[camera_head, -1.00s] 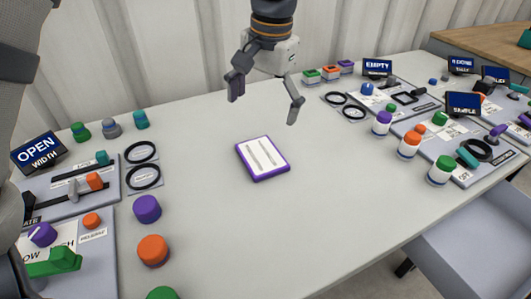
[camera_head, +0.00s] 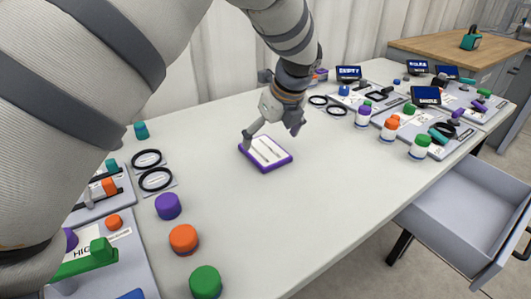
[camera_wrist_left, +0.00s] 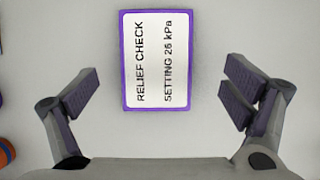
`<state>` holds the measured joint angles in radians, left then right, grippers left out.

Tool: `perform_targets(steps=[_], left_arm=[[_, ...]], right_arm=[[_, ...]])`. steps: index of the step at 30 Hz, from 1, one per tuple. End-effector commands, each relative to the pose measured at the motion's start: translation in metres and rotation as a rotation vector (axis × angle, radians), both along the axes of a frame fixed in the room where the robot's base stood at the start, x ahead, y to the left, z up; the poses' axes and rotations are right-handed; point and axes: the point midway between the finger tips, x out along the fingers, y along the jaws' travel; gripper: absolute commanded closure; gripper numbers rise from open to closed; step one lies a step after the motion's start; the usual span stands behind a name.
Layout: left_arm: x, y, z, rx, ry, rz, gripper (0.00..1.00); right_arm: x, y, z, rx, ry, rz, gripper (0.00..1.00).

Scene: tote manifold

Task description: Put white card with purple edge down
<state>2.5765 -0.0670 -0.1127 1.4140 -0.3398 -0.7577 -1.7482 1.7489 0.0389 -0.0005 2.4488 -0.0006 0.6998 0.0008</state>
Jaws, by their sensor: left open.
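The white card with a purple edge (camera_head: 265,153) lies flat on the pale table, left of the middle in the head view. In the left wrist view the card (camera_wrist_left: 157,60) is upper centre, printed "RELIEF CHECK" and a setting in kPa. My left gripper (camera_head: 272,134) is just above and behind the card, its fingers spread. In the left wrist view the open fingers (camera_wrist_left: 160,92) stand either side of the card's near end, with gaps between them and its edges. Nothing is held. My right gripper is not in view.
Black rings (camera_head: 147,158) and purple, orange (camera_head: 184,238) and green knobs are left of the card. White jars with coloured lids (camera_head: 390,128) and panels with screens stand at right. An open grey drawer (camera_head: 470,215) juts out at right. Table in front of the card is clear.

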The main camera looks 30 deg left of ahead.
Motion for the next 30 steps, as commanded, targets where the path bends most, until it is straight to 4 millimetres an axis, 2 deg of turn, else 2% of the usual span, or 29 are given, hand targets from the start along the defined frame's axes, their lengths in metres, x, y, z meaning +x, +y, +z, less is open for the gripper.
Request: perform_targets(steps=[3,6,13,20,22,23,30], left_arm=[[-0.001,0.012,-0.022,0.000,0.004,0.002,0.06],[0.001,0.016,-0.033,-0.001,0.003,0.002,0.06],[0.002,0.016,-0.033,-0.002,-0.001,0.001,0.06],[0.002,0.016,-0.033,-0.001,0.000,0.002,0.57],[0.002,0.016,-0.033,-0.001,0.000,0.002,0.57],[0.002,0.016,-0.033,-0.001,0.000,0.002,0.62],[0.002,0.016,-0.030,-0.002,-0.002,0.002,0.62]], right_arm=[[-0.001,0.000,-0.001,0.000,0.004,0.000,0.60],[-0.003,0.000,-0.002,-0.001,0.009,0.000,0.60],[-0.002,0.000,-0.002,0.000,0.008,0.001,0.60],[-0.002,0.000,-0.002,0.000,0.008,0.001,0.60],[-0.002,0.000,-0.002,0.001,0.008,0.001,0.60],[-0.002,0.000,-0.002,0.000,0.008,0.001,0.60],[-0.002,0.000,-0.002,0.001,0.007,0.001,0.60]])
